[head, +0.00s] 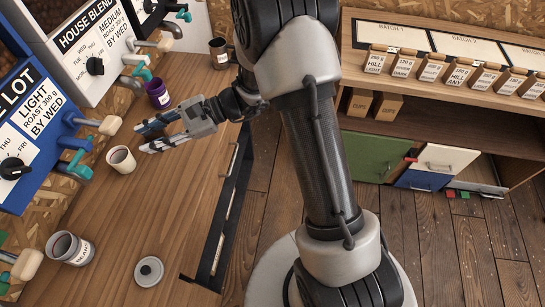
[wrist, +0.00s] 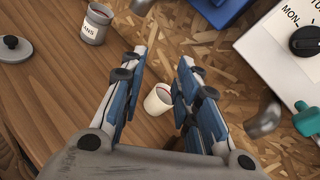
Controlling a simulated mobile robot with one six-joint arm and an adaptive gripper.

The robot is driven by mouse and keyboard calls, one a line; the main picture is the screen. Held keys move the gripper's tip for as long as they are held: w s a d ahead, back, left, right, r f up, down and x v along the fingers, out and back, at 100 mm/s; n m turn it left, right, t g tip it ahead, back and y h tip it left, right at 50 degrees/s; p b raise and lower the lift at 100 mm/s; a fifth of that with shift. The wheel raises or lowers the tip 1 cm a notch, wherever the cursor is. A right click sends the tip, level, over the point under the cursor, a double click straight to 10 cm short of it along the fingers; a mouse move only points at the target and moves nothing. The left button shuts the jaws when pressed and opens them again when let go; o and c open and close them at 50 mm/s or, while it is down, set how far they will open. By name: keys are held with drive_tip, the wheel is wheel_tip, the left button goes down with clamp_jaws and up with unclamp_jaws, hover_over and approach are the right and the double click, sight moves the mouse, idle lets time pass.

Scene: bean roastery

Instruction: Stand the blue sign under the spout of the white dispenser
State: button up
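The white dispenser (head: 85,45), labelled House Blend, stands at the upper left in the head view. Its wooden-tipped spout (head: 137,60) and teal tap show over the counter; its panel is at the right in the wrist view (wrist: 285,50). I cannot make out a blue sign for certain in either view. My gripper (head: 143,138) is over the counter, in front of the dispensers, with blue-grey fingers. In the wrist view my gripper (wrist: 163,62) has its fingers wide apart with nothing held between them.
A white cup (head: 121,159) stands beyond my fingertips. A purple cup (head: 158,94) and a dark metal cup (head: 218,50) stand farther back. A bean tin (head: 70,249) and grey lid (head: 149,271) are nearer. The blue dispenser (head: 30,95) is at left. Wooden shelving (head: 450,125) is at right.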

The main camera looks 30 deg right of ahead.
drive_tip(key=s+d+r+n+g+h, duration=0.2)
drive_tip(key=s+r+n+h, duration=0.25)
drive_tip(key=s, duration=0.45)
drive_tip(key=s+d+r+n+g+h, duration=0.1)
drive_tip(key=s+d+r+n+h, duration=0.3)
drive_tip(key=s, duration=0.5)
drive_tip(key=s+d+r+n+t+h, duration=0.2)
drive_tip(key=s+d+n+t+h, duration=0.3)
drive_tip(key=d, duration=0.8)
drive_tip(key=shift+s+n+h, duration=0.95)
drive_tip(key=shift+s+n, duration=0.1)
drive_tip(key=shift+s, duration=0.1)
